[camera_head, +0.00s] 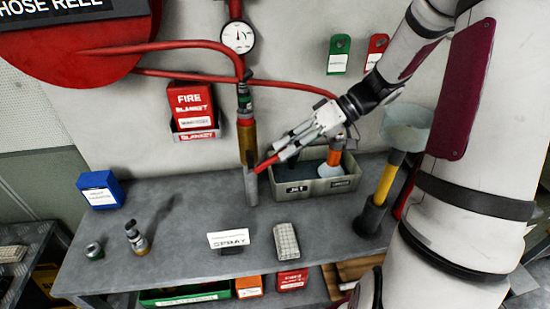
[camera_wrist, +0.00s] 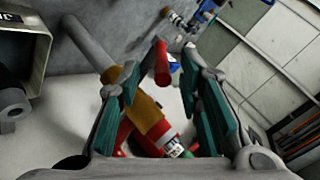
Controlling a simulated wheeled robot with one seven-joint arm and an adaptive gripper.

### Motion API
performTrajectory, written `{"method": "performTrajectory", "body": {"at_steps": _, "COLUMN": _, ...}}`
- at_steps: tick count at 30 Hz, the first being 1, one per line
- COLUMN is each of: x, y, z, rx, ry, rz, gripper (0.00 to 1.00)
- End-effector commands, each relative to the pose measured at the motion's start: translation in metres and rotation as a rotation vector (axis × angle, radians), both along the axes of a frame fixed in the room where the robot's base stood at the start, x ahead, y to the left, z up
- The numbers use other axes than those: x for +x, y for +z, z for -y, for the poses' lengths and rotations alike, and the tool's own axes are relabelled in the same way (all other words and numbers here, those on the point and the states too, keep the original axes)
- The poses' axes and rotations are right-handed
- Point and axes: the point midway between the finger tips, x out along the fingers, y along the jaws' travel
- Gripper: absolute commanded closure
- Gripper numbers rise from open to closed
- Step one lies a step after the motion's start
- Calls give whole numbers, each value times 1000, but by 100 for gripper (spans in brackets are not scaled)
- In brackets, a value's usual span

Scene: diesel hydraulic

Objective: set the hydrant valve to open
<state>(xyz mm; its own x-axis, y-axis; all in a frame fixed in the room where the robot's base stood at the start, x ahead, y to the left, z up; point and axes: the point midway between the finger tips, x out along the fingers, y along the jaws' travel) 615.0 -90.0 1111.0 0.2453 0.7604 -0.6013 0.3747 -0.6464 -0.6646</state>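The hydrant valve is on a vertical pipe with a brass body (camera_head: 247,140) by the wall, above the bench. A red lever (camera_head: 267,163) lies slantwise in front of the pipe, its lower left end near the pipe's grey lower part (camera_head: 251,187). My gripper (camera_head: 287,147) is at the lever's right side. In the wrist view the red lever (camera_wrist: 162,65) shows between my two spread teal-padded fingers, with a gap on both sides. The brass body (camera_wrist: 146,112) runs behind the left finger, which partly hides it. Where the lever joins the valve is hidden.
A grey-green bin (camera_head: 318,187) stands just right of the pipe, below my gripper. A yellow-handled tool (camera_head: 388,178) stands further right. A white sign (camera_head: 228,239) and a blue box (camera_head: 100,190) are on the bench. A gauge (camera_head: 238,37) sits above.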

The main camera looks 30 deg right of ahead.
Motion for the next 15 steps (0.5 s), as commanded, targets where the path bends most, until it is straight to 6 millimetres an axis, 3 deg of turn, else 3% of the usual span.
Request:
{"method": "performTrajectory", "body": {"at_steps": 6, "x": -9, "y": 23, "z": 29, "rx": 0, "ry": -2, "rz": 1, "gripper": 67}}
{"method": "performTrajectory", "body": {"at_steps": 15, "x": -13, "y": 32, "z": 41, "rx": 1, "ry": 0, "rz": 0, "gripper": 67}}
